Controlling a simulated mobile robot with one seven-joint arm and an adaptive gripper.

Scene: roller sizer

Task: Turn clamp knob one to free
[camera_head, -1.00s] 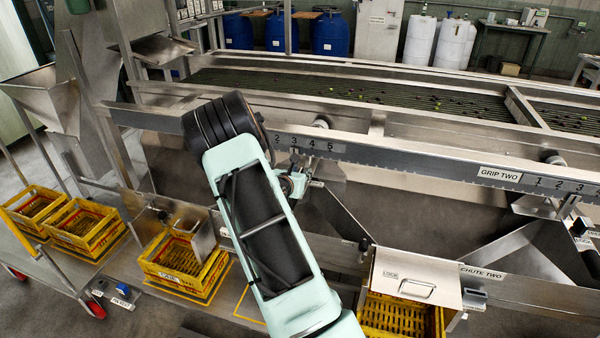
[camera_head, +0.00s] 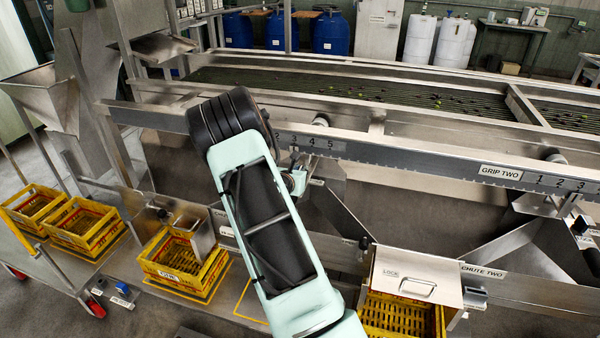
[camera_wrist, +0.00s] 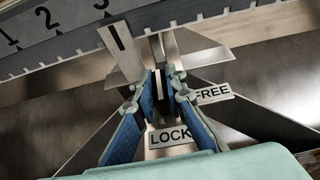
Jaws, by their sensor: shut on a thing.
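In the wrist view, clamp knob one (camera_wrist: 159,82) is a narrow dark bar standing roughly upright in the picture, under the numbered rail. My gripper (camera_wrist: 164,88) has its blue-padded fingers closed on it from both sides. The LOCK label (camera_wrist: 170,138) lies below the knob, partly covered by a finger. The FREE label (camera_wrist: 212,93) is to the right of the fingers. A metal pointer plate (camera_wrist: 120,50) with a black line overlaps the scale at the upper left. In the head view, my gripper (camera_head: 296,183) shows only partly beside my arm, and the knob is hidden.
The numbered rail (camera_head: 410,157) runs just above my gripper. Metal chute panels spread below it. A lidded box labelled LOCK (camera_head: 415,272) stands over a yellow crate (camera_head: 400,318) at right. Another yellow crate (camera_head: 185,262) is at left.

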